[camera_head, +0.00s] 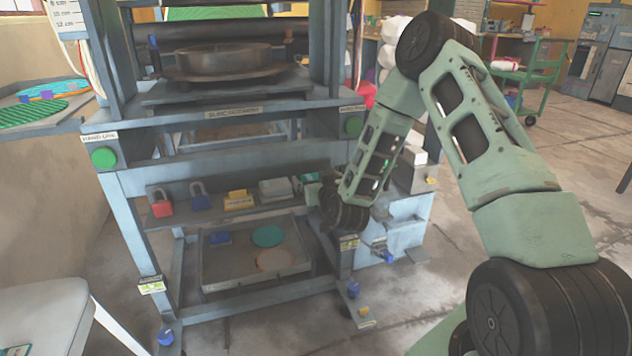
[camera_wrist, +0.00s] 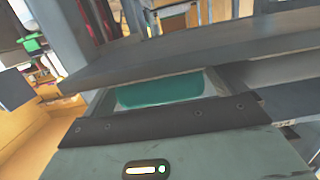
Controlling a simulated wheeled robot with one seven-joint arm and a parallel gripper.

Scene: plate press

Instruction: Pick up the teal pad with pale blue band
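A teal pad shows in the wrist view (camera_wrist: 160,90), under the edge of a grey shelf and framed by pale edges. A small teal piece (camera_head: 309,178) also shows in the head view at the right end of the press's lower shelf, likely the same pad. I cannot make out a pale blue band on it. My gripper (camera_head: 313,192) reaches in from the right at that shelf, mostly hidden by my wrist and the press post. In the wrist view its pale fingers appear wide apart on either side of the teal pad; contact cannot be made out.
A red padlock (camera_head: 161,203), a blue padlock (camera_head: 200,196), a yellow block (camera_head: 238,199) and a grey box (camera_head: 275,189) stand on the shelf. Below, a tray (camera_head: 215,284) holds a teal disc (camera_head: 267,235) and an orange-rimmed disc (camera_head: 275,259). A press post stands close to my wrist.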

